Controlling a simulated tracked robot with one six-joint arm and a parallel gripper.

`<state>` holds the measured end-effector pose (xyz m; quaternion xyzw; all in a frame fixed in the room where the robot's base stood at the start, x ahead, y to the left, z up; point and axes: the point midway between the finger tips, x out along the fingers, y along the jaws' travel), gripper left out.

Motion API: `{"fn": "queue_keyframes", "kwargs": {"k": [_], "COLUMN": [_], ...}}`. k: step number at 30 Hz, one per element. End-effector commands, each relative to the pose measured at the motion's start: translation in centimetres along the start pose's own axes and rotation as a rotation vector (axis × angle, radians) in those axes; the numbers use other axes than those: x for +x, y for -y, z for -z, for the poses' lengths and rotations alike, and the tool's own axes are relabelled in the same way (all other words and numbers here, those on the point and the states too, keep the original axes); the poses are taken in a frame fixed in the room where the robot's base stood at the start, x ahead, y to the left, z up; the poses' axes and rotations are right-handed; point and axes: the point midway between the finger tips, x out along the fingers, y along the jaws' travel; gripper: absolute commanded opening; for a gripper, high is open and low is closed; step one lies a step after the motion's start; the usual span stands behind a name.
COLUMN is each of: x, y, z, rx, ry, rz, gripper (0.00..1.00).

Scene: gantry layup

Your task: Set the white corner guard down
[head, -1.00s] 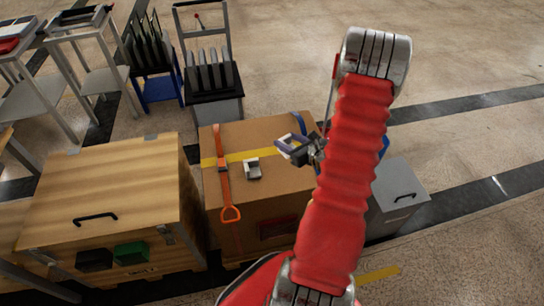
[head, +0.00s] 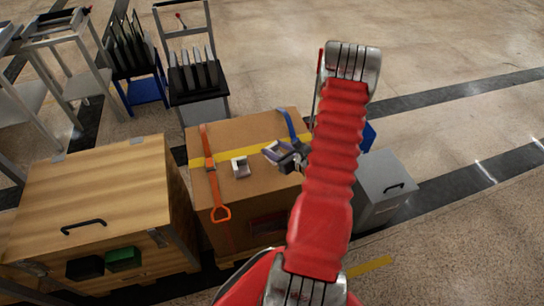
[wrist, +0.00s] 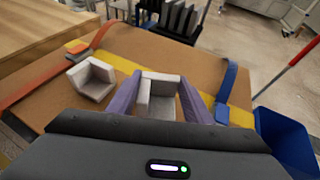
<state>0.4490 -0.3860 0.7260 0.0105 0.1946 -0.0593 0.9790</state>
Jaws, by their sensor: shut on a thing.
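My gripper (head: 284,154) is over the right part of the cardboard box top (head: 262,130). Its two purple fingers are shut on a white corner guard (wrist: 158,92), which sits upright between them in the wrist view. I cannot tell whether the held guard touches the box top. A second white corner guard (head: 240,167) rests on the box to the left of my gripper, beside the orange strap (head: 209,165). It also shows in the wrist view (wrist: 92,79).
A yellow stripe (head: 210,160) crosses the box top. A blue strap (wrist: 227,90) lies right of the held guard. A wooden crate (head: 90,190) stands left, a grey cabinet (head: 382,185) right, and a blue bin (wrist: 285,138) at the wrist view's right.

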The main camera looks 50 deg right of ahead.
Motion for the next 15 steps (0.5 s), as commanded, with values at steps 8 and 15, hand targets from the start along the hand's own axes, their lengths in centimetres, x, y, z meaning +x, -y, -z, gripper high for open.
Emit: {"fn": "queue_keyframes", "kwargs": {"k": [8, 15], "x": [1.1, 1.2], "y": [-0.1, -0.1], "z": [2.8, 3.0], "rx": [0.001, 0.0], "ry": [-0.001, 0.0], "rz": [-0.001, -0.001], "gripper": [0.25, 0.25]}}
